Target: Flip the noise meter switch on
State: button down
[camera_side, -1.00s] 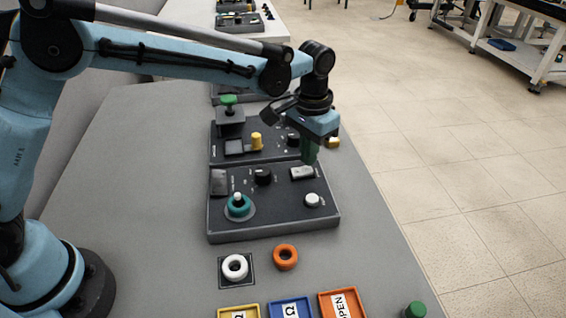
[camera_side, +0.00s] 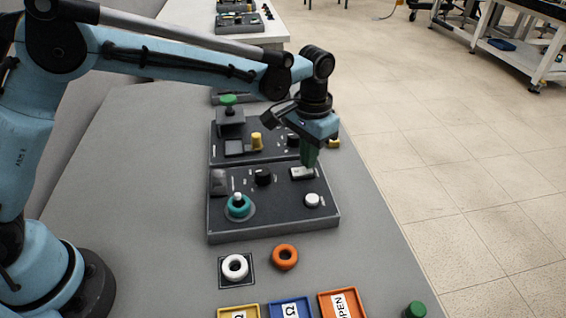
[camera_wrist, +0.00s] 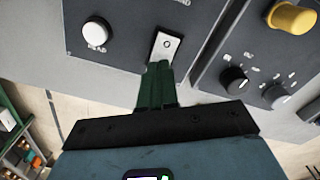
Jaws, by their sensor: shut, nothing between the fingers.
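The switch (camera_side: 302,173) is a small pale rocker plate near the back right of the front dark panel (camera_side: 275,223). In the wrist view the switch (camera_wrist: 166,46) shows a small ring mark on its far part. My gripper (camera_side: 309,165) is shut and empty, its green fingers pointing down at the switch. In the wrist view the fingertips (camera_wrist: 158,66) overlap the near end of the switch. I cannot tell whether they touch it. Which way the rocker is tilted is not clear.
The same panel holds a white button (camera_side: 312,200), a black knob (camera_side: 263,177) and a teal ring (camera_side: 239,206) on a post. A second panel (camera_side: 225,126) with a yellow knob (camera_side: 257,140) stands behind. White (camera_side: 235,267) and orange (camera_side: 285,257) rings and labelled trays lie in front.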

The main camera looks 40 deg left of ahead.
jog(key=shift+f, duration=0.55)
dwell(0.4)
jog(key=shift+r, duration=3.5)
jog(key=shift+a+r, duration=0.1)
jog(key=shift+a, duration=0.05)
jog(key=s+a+r+n+t, duration=0.2)
jog(key=s+a+r+t, duration=0.3)
jog(key=s+a, duration=0.8)
jog(key=s+a+f+n+t, duration=0.1)
jog(key=s+a+f+t, duration=0.1)
jog(key=s+a+f, duration=0.1)
jog(key=shift+s+a, duration=0.7)
jog(key=shift+s, duration=0.05)
